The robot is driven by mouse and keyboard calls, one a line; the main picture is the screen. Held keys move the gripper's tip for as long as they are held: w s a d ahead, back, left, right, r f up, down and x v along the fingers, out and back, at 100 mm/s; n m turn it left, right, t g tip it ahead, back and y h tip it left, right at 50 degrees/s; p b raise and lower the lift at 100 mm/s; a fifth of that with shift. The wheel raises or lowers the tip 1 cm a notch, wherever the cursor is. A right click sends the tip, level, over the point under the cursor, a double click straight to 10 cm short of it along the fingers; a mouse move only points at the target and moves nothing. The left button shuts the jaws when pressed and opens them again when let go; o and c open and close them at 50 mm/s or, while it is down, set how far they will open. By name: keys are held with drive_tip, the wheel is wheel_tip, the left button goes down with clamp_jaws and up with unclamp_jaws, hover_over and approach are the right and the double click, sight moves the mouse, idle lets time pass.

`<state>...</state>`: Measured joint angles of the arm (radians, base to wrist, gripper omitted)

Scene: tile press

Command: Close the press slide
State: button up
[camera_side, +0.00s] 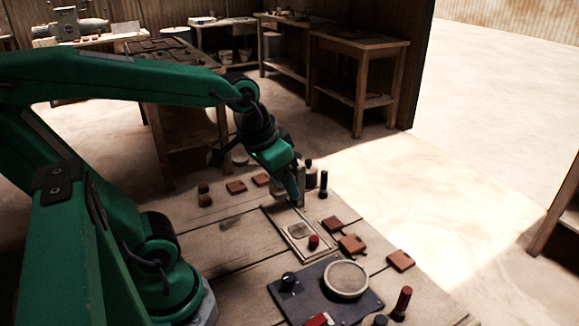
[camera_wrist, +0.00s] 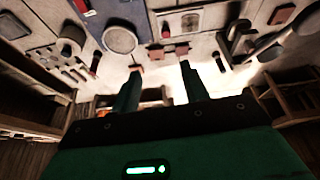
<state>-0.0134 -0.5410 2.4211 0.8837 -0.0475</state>
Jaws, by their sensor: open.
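The press slide (camera_side: 297,228) looks like a pale rectangular frame with a lighter plate, lying on the wooden table. A red knob (camera_side: 313,241) stands at its near end. In the wrist view, a pale panel that seems to be the slide (camera_wrist: 190,20) is at the top, with a small red knob (camera_wrist: 165,33) at its left. My gripper (camera_side: 297,200) points down over the far end of the slide; its height above it is hard to judge. In the wrist view my gripper (camera_wrist: 160,68) has its two fingers apart with nothing between them.
A dark blue panel (camera_side: 310,284) with a round pale pad (camera_side: 346,280) and a black knob (camera_side: 288,282) lies nearer. Red-brown tiles (camera_side: 401,260) lie at the right and behind. Small upright bottles (camera_side: 324,184) stand close beside my gripper. Bare planks (camera_side: 228,243) lie left of the slide.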

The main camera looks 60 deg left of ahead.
drive_tip(key=w+f+n+g, duration=0.1)
drive_tip(key=w+f+g, duration=0.1)
drive_tip(key=w+f, duration=0.3)
drive_tip(key=n+g, duration=0.1)
drive_tip(key=g, duration=0.1)
hover_over(314, 238)
wheel_tip(314, 238, down, 7)
drive_tip(key=shift+r, duration=0.1)
drive_tip(key=shift+f, duration=0.2)
drive_tip(key=shift+f, duration=0.1)
drive_tip(key=shift+f, duration=3.8)
clamp_jaws()
